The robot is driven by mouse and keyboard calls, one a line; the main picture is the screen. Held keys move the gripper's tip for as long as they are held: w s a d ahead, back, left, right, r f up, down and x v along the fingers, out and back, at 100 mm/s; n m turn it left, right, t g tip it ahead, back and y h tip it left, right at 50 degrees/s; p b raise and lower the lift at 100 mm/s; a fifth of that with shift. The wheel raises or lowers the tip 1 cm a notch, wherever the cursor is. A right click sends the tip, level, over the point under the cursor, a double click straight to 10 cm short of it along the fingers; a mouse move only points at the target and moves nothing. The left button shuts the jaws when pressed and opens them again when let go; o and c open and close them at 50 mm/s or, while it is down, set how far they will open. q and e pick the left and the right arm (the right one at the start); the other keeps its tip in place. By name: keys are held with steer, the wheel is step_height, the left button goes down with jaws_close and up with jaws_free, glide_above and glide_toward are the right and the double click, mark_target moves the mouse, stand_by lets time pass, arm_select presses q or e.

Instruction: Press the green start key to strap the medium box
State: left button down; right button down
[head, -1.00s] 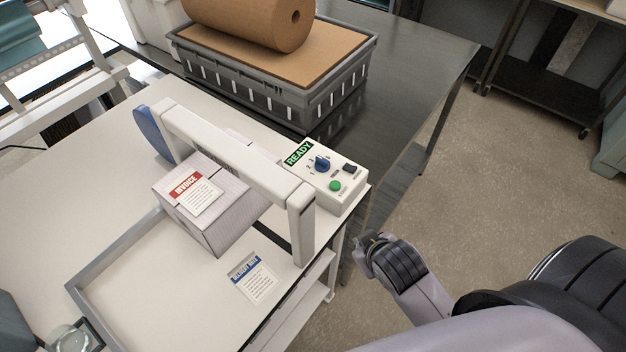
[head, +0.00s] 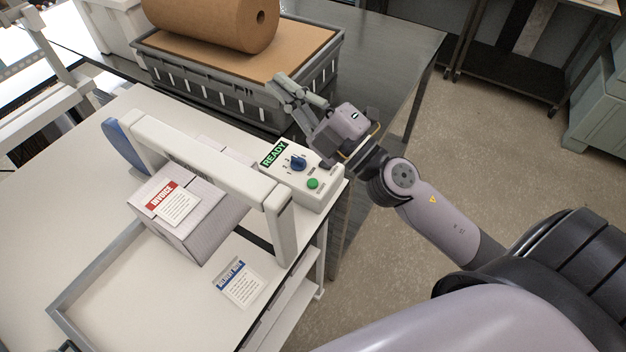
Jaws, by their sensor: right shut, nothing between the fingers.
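The green start key (head: 313,184) is a round button on the white control box (head: 318,196) at the right end of the strapping machine. A lit READY sign (head: 274,154) and a blue knob (head: 298,163) are on the same box. The medium box (head: 188,211), pale with a red INVOICE label, sits under the machine's white arch (head: 205,165), partly hidden by it. My right gripper (head: 279,88) is shut and empty. It is above and beyond the control box, near the grey crate, apart from the green key. My left gripper is not in view.
A grey crate (head: 215,100) with a brown paper roll (head: 225,20) stands on the dark metal table (head: 395,50) behind the machine. A blue-headed label sheet (head: 239,284) lies on the white table front. Open floor is at right.

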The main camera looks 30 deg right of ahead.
steer(key=s+a+f+n+g+y, duration=0.35)
steer(key=a+f+n+g, duration=0.2)
steer(key=n+g, duration=0.7)
steer(key=w+d+f+n+h, duration=0.2)
steer(key=d+f+h, duration=0.5)
steer(key=d, duration=0.3)
steer(key=shift+w+d+n, duration=0.2)
steer(key=shift+w+n, duration=0.15)
steer(key=shift+w, duration=0.05)
steer(key=shift+f+g+h, duration=0.15)
steer(key=shift+g+h, duration=0.1)
steer(key=b, duration=0.5)
glide_above(315, 180)
step_height(315, 180, down, 8)
steer(key=shift+r, duration=0.1)
steer(key=shift+f+b, duration=0.4)
steer(key=shift+f, duration=0.1)
